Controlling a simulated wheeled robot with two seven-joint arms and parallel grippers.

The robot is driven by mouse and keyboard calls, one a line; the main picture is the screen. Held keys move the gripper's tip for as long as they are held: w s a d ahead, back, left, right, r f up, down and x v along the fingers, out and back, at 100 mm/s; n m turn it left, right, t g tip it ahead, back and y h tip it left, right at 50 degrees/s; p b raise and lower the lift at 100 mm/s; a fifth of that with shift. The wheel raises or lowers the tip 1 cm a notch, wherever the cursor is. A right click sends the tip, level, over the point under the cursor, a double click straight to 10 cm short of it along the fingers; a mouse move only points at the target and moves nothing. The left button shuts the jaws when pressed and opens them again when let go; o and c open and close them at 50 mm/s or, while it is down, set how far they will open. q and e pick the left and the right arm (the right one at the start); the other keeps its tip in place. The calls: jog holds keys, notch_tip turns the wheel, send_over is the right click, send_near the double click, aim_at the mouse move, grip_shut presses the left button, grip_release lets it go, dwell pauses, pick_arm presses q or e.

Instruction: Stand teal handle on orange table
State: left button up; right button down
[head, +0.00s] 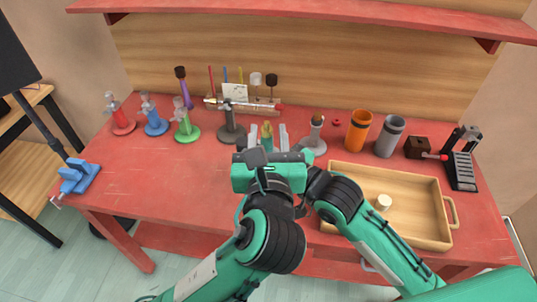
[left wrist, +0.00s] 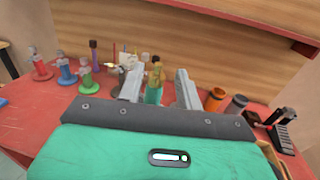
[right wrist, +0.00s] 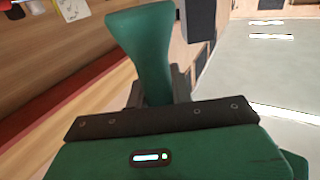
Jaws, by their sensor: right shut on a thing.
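The teal handle (right wrist: 146,50) fills the middle of the right wrist view, with a narrow waist and a flared end. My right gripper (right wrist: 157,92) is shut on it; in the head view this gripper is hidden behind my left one. My left gripper (head: 267,136) is open, its fingers apart. Between its fingers in the left wrist view shows a teal piece with a brass top (left wrist: 154,82), with gaps on both sides; it looks like the same handle. I cannot tell whether its foot touches the table. The table (head: 130,185) looks red.
Red, blue, green and dark stands (head: 184,125) stand at the left. A grey stand (head: 316,135), an orange cup (head: 358,130) and a grey cup (head: 389,136) stand right of my left gripper. A wooden tray (head: 400,180) lies at the right. A blue vise (head: 78,177) sits at the left edge.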

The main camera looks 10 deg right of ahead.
aim_at(268, 127)
pick_arm(q)
jog(key=shift+w+d, duration=0.25)
jog(key=shift+w, duration=1.05)
jog(key=shift+w+d, duration=0.2)
jog(key=shift+w, duration=1.05)
grip_shut()
pick_arm(e)
jog(key=c, duration=1.1)
grip_release()
jog(key=shift+c, duration=0.2)
jog(key=shift+s, duration=0.1)
